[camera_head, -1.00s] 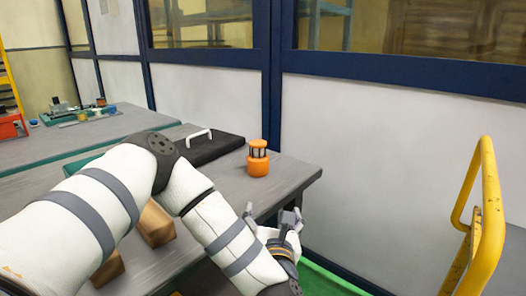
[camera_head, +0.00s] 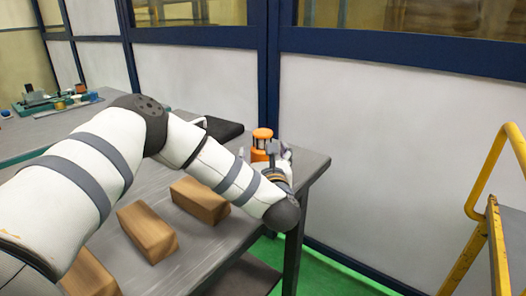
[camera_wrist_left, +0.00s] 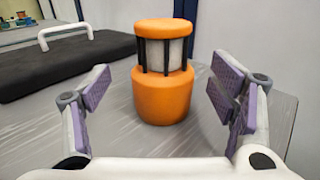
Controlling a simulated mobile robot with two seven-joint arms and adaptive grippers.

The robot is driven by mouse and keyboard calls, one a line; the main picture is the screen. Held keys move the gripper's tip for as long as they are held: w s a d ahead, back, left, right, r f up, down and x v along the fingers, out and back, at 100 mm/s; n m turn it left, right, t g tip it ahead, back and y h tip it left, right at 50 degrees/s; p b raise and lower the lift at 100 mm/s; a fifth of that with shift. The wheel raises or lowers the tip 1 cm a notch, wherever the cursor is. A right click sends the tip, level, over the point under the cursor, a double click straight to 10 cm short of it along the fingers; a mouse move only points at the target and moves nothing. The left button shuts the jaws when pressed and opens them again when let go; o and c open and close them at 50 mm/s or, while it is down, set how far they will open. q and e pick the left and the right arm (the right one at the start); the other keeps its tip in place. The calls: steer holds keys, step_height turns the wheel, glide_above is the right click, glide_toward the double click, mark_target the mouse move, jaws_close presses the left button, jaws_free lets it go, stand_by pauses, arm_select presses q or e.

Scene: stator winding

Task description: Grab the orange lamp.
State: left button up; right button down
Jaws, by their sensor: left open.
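The orange lamp (camera_head: 262,136) stands upright near the far right corner of the grey table, partly hidden behind my left gripper (camera_head: 265,152) in the head view. In the left wrist view the lamp (camera_wrist_left: 163,72) has an orange base, an orange cap and a pale middle behind black bars. My left gripper (camera_wrist_left: 162,100) is open, with one purple-padded finger on each side of the picture. The lamp stands just beyond and between the fingers, with clear gaps on both sides. My right gripper is not in view.
A black case (camera_wrist_left: 68,62) with a white handle lies left of the lamp. Several brown blocks (camera_head: 148,232) lie on the grey table (camera_head: 205,252) below my left arm. A white wall panel (camera_head: 390,150) stands behind. A yellow railing (camera_head: 481,190) is at the right.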

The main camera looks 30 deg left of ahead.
mark_target(263, 145)
arm_select(q)
steer(key=x, duration=0.3)
steer(key=shift+w+r, duration=0.15)
steer(key=shift+w, duration=0.1)
steer(key=c, duration=1.4)
steer(key=shift+c, duration=0.2)
